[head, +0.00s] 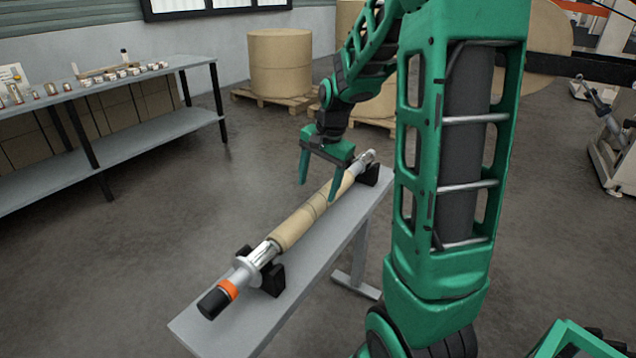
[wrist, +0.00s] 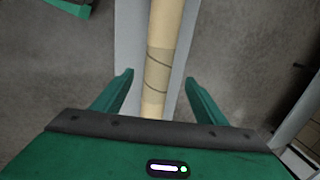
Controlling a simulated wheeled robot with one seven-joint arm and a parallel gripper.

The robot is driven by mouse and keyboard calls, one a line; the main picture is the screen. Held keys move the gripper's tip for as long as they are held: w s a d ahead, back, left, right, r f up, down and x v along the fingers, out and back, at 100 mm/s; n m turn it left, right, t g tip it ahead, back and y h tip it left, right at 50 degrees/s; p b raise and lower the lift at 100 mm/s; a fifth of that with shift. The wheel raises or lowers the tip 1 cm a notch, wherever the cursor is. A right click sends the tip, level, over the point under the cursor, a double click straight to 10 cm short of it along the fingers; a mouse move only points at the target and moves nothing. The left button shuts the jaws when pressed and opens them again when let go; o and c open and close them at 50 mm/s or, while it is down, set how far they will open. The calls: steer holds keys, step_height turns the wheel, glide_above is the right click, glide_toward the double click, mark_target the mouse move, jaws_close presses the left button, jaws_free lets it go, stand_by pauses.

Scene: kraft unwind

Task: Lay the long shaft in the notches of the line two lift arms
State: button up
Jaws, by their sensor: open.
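The long shaft (head: 305,213) lies on two black cradles on a narrow grey bench. It has a kraft-coloured core in its middle, bare metal ends, and an orange band and black tip at its near end. My gripper (head: 318,188) is above the shaft, toward its far half, with its fingers pointing down and spread apart. In the wrist view the shaft (wrist: 158,75) runs between the two open fingers (wrist: 158,92); they do not touch it. The line two lift arms cannot be made out for certain; a pale machine with arm-like parts (head: 608,150) stands at the right edge.
The grey bench (head: 215,325) carries the black cradles (head: 272,278). A shelf table (head: 150,72) with small parts stands at left. Large kraft rolls (head: 280,62) on pallets stand behind. Open floor lies between table and bench.

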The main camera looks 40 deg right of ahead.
mark_target(313, 201)
steer(key=f, duration=0.3)
steer(key=w+f, duration=0.1)
steer(key=f, duration=0.6)
steer(key=shift+w+a+f, duration=0.2)
steer(key=shift+w+a, duration=0.1)
steer(key=shift+w, duration=0.1)
steer(key=shift+w, duration=0.1)
jaws_close()
steer(key=c, duration=1)
jaws_free()
steer(key=shift+r, duration=0.1)
steer(key=c, duration=0.4)
steer(key=shift+w, duration=0.1)
steer(key=shift+c, duration=0.8)
steer(key=shift+r, duration=0.15)
steer(key=shift+s+r, duration=0.2)
steer(key=shift+r, duration=0.8)
